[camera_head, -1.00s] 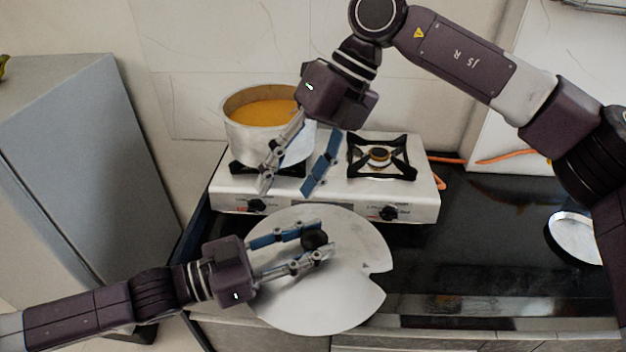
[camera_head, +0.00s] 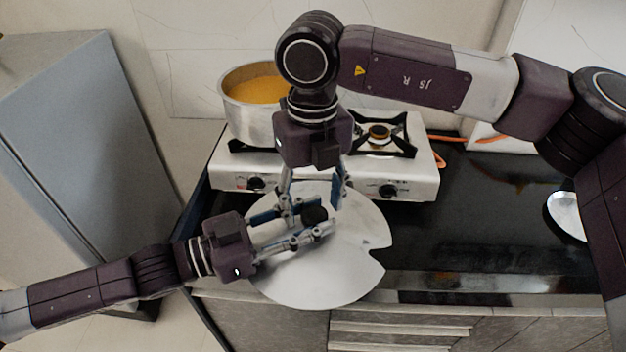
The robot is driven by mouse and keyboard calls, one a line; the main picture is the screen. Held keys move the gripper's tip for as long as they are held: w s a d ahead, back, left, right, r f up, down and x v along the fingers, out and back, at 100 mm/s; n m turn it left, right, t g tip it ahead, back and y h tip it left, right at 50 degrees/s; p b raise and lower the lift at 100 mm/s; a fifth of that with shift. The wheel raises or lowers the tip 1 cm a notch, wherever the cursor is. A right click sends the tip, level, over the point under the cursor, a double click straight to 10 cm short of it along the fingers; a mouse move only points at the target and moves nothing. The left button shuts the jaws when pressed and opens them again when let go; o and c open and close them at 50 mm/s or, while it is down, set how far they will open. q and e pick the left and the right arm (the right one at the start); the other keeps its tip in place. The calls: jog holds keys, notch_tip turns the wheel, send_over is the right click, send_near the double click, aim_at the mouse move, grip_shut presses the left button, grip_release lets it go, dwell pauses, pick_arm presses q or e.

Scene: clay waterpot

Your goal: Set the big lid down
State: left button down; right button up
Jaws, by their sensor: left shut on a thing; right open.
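The big lid (camera_head: 330,283) is a pale round disc with a notch in its right edge and a dark knob (camera_head: 314,215). My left gripper (camera_head: 318,222) is shut on the knob and holds the lid in front of the stove, over the counter's front edge. My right gripper (camera_head: 314,195) is open and points down close to the knob, at the far side of the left fingers. Its fingertips are partly hidden, and I cannot tell whether they touch the lid.
A metal pot (camera_head: 245,115) of orange liquid stands on the left burner of the white stove (camera_head: 424,185). The right burner (camera_head: 379,133) is empty. Dark counter (camera_head: 480,220) lies clear to the right, with a small shiny lid or dish (camera_head: 567,215). A grey cabinet (camera_head: 85,150) stands left.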

jog(key=shift+f, duration=1.05)
jog(key=c, duration=1.5)
pick_arm(q)
jog(key=c, duration=1.3)
grip_release()
